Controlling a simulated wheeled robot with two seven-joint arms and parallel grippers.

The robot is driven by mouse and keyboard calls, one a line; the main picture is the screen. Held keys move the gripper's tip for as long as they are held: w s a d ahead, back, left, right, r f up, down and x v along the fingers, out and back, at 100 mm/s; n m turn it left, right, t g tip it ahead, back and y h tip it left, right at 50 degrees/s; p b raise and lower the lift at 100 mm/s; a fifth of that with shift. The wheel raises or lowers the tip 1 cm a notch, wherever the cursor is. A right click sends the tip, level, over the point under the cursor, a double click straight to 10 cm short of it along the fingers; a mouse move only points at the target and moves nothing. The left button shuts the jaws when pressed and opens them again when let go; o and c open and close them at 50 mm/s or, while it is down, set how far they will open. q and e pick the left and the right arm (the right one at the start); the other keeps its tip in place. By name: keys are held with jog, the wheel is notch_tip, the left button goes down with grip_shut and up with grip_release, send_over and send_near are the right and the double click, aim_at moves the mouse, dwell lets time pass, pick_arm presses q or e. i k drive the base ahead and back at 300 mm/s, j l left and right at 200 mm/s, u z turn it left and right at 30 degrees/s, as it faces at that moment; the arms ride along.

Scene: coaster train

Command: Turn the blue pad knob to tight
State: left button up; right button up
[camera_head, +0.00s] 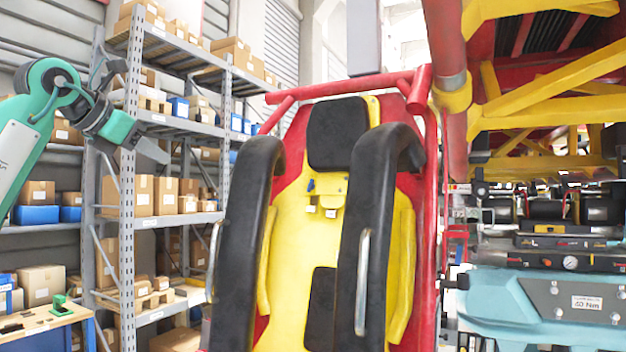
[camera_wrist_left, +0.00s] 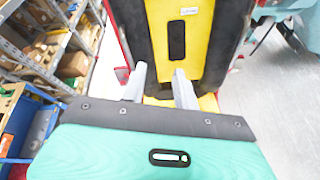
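A small blue knob (camera_head: 311,185) shows on the yellow seat back (camera_head: 300,240), just below the black headrest (camera_head: 337,132). Small pale parts sit beneath it. I cannot read its setting. My left gripper (camera_head: 162,155) is up at the left in the head view, in front of the shelving and well apart from the seat. In the left wrist view its two pale fingers (camera_wrist_left: 160,85) are spread with nothing between them, and the yellow seat (camera_wrist_left: 206,50) lies beyond. The knob is not visible in that view. My right gripper is not in view.
Two black shoulder restraints (camera_head: 245,240) with metal handles flank the seat, inside a red tubular frame (camera_head: 345,84). Shelving with boxes (camera_head: 129,200) stands left. A teal machine (camera_head: 550,305) and yellow-red structure (camera_head: 545,80) stand right. A workbench (camera_head: 40,322) is lower left.

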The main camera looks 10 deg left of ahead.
aim_at(311, 185)
jog(key=i+l, duration=0.2)
jog(key=i, duration=0.25)
jog(key=i+l, duration=0.25)
jog(key=i, duration=0.15)
jog(key=i+l, duration=0.2)
jog(key=i, duration=0.25)
jog(key=i+l, duration=0.25)
jog(key=i, duration=0.15)
